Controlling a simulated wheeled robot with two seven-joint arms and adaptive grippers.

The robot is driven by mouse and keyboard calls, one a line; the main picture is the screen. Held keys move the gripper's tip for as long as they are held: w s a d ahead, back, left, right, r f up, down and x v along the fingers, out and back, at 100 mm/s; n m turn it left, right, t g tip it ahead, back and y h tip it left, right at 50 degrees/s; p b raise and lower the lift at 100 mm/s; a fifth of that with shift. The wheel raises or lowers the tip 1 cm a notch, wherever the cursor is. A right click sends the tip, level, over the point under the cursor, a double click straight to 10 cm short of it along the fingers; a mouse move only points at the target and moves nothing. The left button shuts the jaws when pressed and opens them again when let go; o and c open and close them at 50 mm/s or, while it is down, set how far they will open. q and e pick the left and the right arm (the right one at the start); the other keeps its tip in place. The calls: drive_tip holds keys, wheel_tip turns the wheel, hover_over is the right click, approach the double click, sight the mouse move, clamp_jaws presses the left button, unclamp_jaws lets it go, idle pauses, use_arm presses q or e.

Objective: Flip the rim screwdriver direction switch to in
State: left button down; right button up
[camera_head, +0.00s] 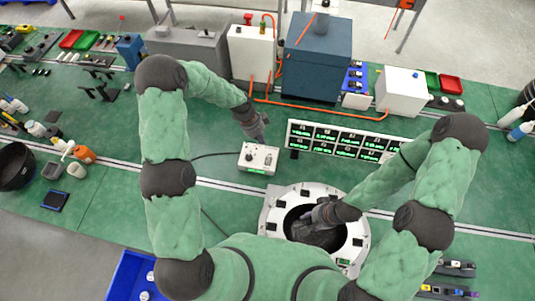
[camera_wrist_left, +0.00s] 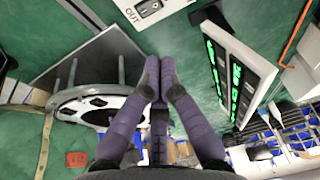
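A small white control box (camera_head: 258,158) with dark switches or knobs on top stands on the green bench in the head view. In the left wrist view, part of it shows at the top edge, with a black rocker switch (camera_wrist_left: 149,8) beside a printed "OUT" label. The rocker's position is too small to tell. My left gripper (camera_head: 262,138) is just behind the box in the head view. Its fingers (camera_wrist_left: 158,75) are together and empty in the left wrist view, apart from the switch. My right gripper (camera_head: 312,216) is over the ring's dark opening; its fingers are unclear.
A white ring fixture (camera_head: 274,216) stands at the bench front. A display panel (camera_head: 340,140) with green readouts stands right of the box and shows large in the wrist view (camera_wrist_left: 236,72). Orange tubing (camera_head: 320,109) and larger machines are behind. Bare green bench lies left of the box.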

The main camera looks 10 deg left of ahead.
use_arm(q)
drive_tip(key=p, duration=0.3)
hover_over(270, 158)
drive_tip(key=f, duration=1.1)
drive_tip(key=shift+s+a+f, duration=0.15)
drive_tip(key=shift+a+f, duration=0.25)
drive_tip(key=shift+f, duration=0.85)
use_arm(e)
wheel_tip(270, 158, up, 3)
drive_tip(key=shift+f, duration=0.1)
use_arm(q)
drive_tip(key=f+b, duration=0.1)
drive_tip(key=b, duration=0.1)
drive_tip(key=shift+w+b, duration=0.3)
drive_tip(key=shift+b, duration=0.1)
use_arm(e)
wheel_tip(270, 158, down, 3)
drive_tip(key=shift+r, duration=0.2)
use_arm(q)
drive_tip(key=shift+r, duration=0.15)
use_arm(e)
drive_tip(key=shift+a+r, duration=0.1)
drive_tip(key=shift+r, duration=0.05)
use_arm(q)
drive_tip(key=shift+s, duration=0.15)
